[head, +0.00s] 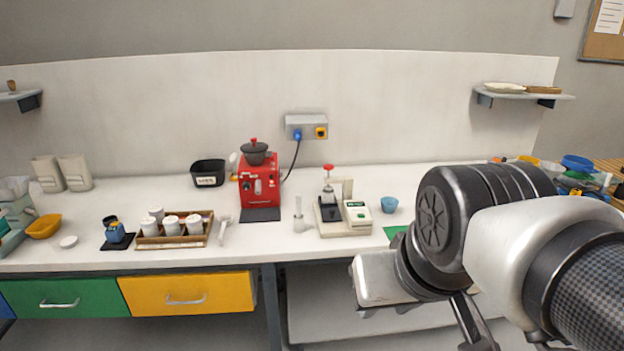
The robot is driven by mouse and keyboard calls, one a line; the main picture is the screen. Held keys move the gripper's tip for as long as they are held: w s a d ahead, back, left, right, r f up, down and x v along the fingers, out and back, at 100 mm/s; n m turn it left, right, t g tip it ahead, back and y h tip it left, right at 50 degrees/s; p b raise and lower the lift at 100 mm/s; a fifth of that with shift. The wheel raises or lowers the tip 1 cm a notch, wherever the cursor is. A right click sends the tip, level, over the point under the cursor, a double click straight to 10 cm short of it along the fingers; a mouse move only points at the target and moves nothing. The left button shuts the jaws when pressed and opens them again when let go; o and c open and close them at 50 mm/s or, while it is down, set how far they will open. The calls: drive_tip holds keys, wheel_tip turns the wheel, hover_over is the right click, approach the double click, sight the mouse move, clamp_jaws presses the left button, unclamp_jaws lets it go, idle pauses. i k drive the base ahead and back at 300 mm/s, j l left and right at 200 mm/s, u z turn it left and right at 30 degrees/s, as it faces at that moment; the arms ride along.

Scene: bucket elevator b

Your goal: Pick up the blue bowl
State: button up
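A small blue bowl (389,205) stands upright on the white bench, right of the scale-like device. A wider blue bowl (577,162) sits at the far right among other dishes. The task's words do not tell which of the two is meant. My gripper (470,335) is at the lower right, in front of the bench and nearer the camera than both bowls. Its fingertips run out of the frame, so I cannot see whether it is open. Nothing held shows. My arm hides part of the bench's right side.
A white scale-like device (350,228) stands left of the small bowl. A red machine (259,185) and a wooden tray of jars (175,240) stand further left. The bench between is mostly clear.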

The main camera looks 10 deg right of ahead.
sight(389, 206)
drive_tip(key=i+l, duration=0.8)
drive_tip(key=i, duration=0.15)
drive_tip(key=i+l, duration=0.8)
drive_tip(key=i, duration=0.1)
